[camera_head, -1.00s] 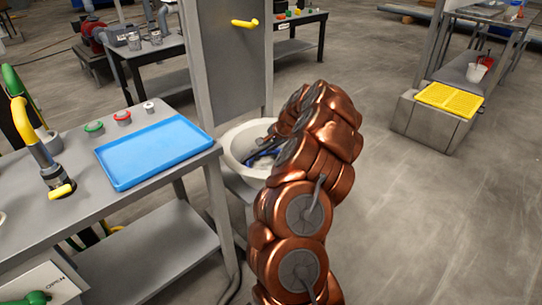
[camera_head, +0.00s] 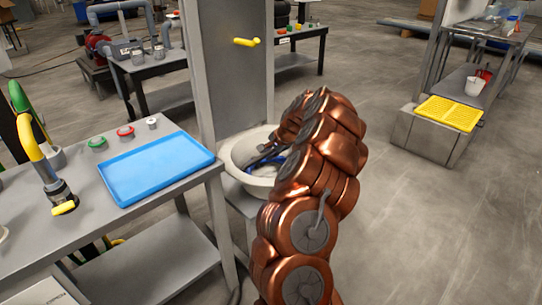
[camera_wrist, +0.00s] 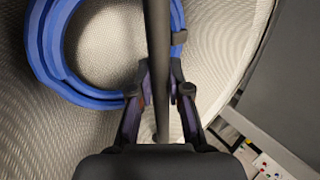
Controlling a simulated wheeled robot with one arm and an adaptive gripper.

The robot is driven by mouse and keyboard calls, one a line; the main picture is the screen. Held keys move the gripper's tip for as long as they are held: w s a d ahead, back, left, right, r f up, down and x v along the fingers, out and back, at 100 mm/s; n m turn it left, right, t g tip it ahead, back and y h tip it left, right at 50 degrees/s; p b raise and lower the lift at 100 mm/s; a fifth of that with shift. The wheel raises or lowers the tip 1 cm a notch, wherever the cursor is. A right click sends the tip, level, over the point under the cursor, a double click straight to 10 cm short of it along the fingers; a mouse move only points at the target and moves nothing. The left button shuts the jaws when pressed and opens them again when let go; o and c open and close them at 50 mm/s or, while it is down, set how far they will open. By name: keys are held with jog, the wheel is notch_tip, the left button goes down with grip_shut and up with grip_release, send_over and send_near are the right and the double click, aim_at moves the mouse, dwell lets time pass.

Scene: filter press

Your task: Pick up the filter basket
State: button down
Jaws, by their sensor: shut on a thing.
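The filter basket (camera_head: 233,158) shows in the head view as a wide, pale round bowl behind the blue-tray table, partly hidden by my arm. In the wrist view its pale, mesh-textured wall (camera_wrist: 222,50) fills much of the picture. A dark bar (camera_wrist: 158,35), which looks like its handle, runs down between my fingers. My gripper (camera_wrist: 163,92) is shut on this bar. In the head view my gripper (camera_head: 268,153) reaches into the bowl from the right. A blue ring (camera_wrist: 48,50) lies against the mesh; I cannot tell whether it belongs to the basket.
A grey table (camera_head: 75,235) with a blue tray (camera_head: 155,168) stands at left. A grey panel (camera_head: 237,80) with a yellow handle (camera_head: 246,42) rises behind the basket. A yellow grate (camera_head: 449,113) sits on a grey block at right. The floor between is clear.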

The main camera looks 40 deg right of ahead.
jog(key=s+p, duration=0.2)
jog(key=s, duration=1.5)
jog(key=shift+s, duration=0.25)
jog(key=shift+s+r+p, duration=0.15)
jog(key=shift+r+p, duration=0.15)
jog(key=shift+r, duration=0.05)
jog(key=shift+r+p, duration=0.45)
jog(key=shift+r, duration=0.65)
